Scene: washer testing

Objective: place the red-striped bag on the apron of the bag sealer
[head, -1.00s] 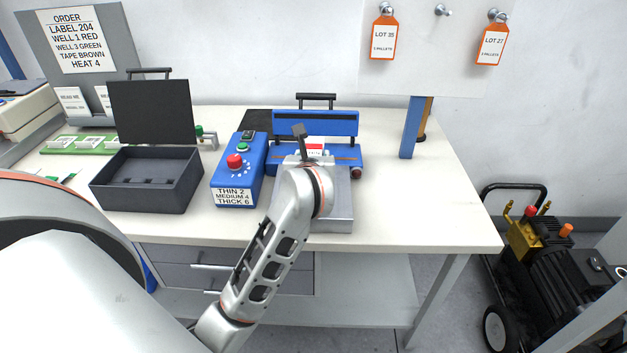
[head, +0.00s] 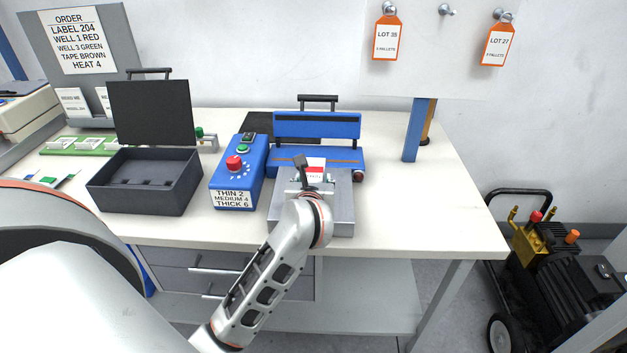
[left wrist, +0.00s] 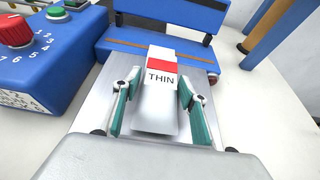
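The bag (head: 315,163) is white with a red stripe, and its label reads THIN in the left wrist view (left wrist: 160,78). It lies over the silver apron (head: 341,215) of the blue bag sealer (head: 318,127), its far end close to the sealer's blue base. The apron also shows in the left wrist view (left wrist: 92,112). My left gripper (head: 313,181) is over the apron, with its teal fingers (left wrist: 158,92) apart on either side of the bag. Bare apron shows between the left finger and the bag; the right finger is close to it. My right gripper is out of view.
A blue control box (head: 238,172) with a red knob stands just left of the apron. Further left is an open dark box (head: 150,190). A blue post (head: 415,130) rises behind on the right. The table's right part (head: 430,205) is clear.

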